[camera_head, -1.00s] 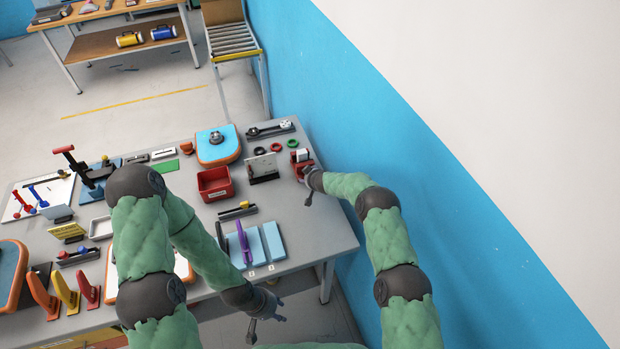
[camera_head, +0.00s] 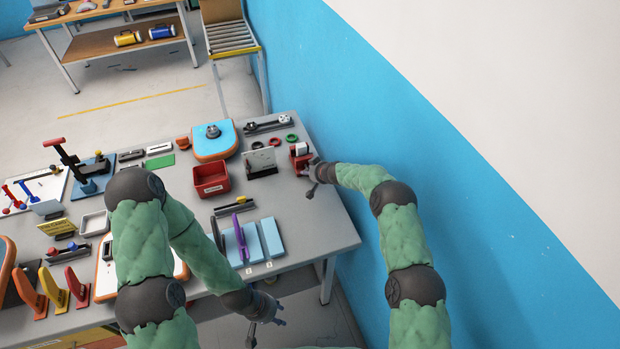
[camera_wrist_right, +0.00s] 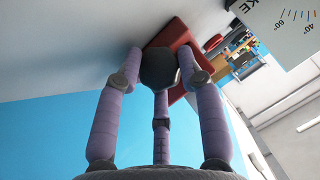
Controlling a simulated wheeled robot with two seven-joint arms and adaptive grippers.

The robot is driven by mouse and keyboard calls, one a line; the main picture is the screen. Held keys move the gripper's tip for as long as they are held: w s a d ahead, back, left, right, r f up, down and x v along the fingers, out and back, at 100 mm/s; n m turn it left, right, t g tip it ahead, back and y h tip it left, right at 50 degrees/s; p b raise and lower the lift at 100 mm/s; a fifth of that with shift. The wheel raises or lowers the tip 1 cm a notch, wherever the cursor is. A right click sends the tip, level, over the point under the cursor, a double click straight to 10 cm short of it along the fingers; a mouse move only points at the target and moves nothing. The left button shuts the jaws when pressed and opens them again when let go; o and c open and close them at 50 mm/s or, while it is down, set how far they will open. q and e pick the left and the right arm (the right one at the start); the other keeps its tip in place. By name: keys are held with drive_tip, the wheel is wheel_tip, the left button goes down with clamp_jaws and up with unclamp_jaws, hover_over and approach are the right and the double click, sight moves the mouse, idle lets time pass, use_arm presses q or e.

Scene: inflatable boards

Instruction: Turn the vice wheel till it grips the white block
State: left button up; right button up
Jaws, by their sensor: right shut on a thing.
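The red vice (camera_head: 298,161) stands at the right edge of the grey table, with the white block (camera_head: 302,147) at its top. I cannot tell whether its jaws touch the block. My right gripper (camera_head: 313,174) is at the vice's near right side. In the right wrist view, its purple fingers (camera_wrist_right: 160,85) are closed around the dark round vice wheel (camera_wrist_right: 159,68), and the red vice body (camera_wrist_right: 178,38) shows behind it. The block is not clear there. My left gripper (camera_head: 268,322) hangs in front of the table's near edge, empty, fingers spread.
A blue wall (camera_head: 330,110) runs close along the right. Near the vice are black, red and green rings (camera_head: 275,142), a grey upright plate (camera_head: 261,164) and a red bin (camera_head: 211,179). Light blue boards (camera_head: 272,237) lie at the near edge. The right table corner is clear.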

drive_tip(key=shift+w+d+m+y+b, duration=0.25)
drive_tip(key=shift+m+y+b, duration=0.35)
drive_tip(key=shift+b, duration=2.7)
drive_tip(key=shift+r+y+b, duration=0.25)
drive_tip(key=shift+y+b, duration=0.05)
drive_tip(key=shift+b, duration=0.3)
drive_tip(key=o, duration=1.2)
drive_tip(key=shift+f, duration=0.15)
drive_tip(key=shift+s, duration=0.15)
